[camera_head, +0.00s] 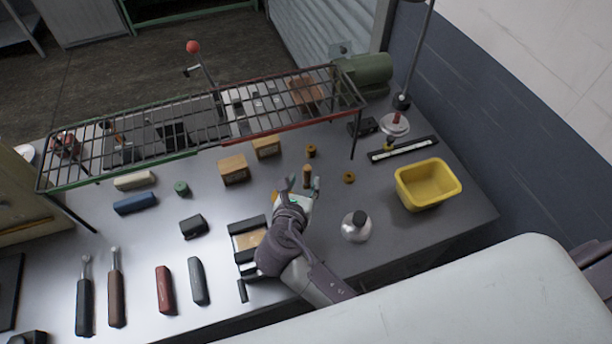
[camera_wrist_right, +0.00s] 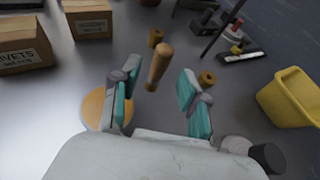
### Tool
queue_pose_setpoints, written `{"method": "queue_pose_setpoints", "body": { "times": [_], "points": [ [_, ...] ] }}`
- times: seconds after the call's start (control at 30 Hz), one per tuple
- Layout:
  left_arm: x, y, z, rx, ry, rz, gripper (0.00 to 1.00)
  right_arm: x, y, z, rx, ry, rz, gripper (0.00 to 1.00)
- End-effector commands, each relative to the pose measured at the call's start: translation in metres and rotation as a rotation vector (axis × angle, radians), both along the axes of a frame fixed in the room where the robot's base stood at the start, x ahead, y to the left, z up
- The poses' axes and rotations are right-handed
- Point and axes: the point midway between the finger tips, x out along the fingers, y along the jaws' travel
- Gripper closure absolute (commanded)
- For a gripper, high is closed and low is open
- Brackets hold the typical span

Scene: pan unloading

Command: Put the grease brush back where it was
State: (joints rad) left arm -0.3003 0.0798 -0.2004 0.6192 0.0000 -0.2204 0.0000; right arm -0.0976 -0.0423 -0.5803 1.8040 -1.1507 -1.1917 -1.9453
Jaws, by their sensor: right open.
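My right gripper (camera_head: 304,187) reaches over the workbench from the front, open, with its two teal-padded fingers apart. In the right wrist view the open fingers (camera_wrist_right: 153,92) have a wooden handle (camera_wrist_right: 160,62) just beyond and between their tips. The handle appears to stand upright; it may be the grease brush, but no bristles show. It also shows in the head view (camera_head: 306,172). Contact with the fingers cannot be told. A round orange-yellow disc (camera_wrist_right: 96,108) lies beside the left finger, partly hidden by it. My left gripper is not in view.
Brass-coloured rings (camera_head: 348,177) lie close to the handle. A yellow bin (camera_head: 428,186) and a silver can with a dark cap (camera_head: 355,230) stand to the right. Cardboard boxes (camera_head: 233,170) stand to the left, below a wire rack (camera_head: 205,118). Several tools lie at the left front.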

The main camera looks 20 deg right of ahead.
Motion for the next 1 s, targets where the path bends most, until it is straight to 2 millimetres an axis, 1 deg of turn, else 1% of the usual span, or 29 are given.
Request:
{"method": "queue_pose_setpoints", "body": {
  "times": [0.03,0.1,0.27,1.0],
  "points": [
    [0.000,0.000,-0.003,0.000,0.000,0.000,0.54,-0.008,0.004,0.002,0.003,0.001,-0.001,0.55],
    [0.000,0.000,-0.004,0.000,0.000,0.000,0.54,-0.014,0.008,0.006,0.001,-0.001,0.001,0.55],
    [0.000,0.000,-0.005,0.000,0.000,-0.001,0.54,-0.023,0.013,0.011,-0.001,-0.001,-0.001,0.55],
    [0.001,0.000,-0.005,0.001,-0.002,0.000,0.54,-0.024,0.013,0.012,-0.001,-0.001,-0.001,0.55]
  ]
}}
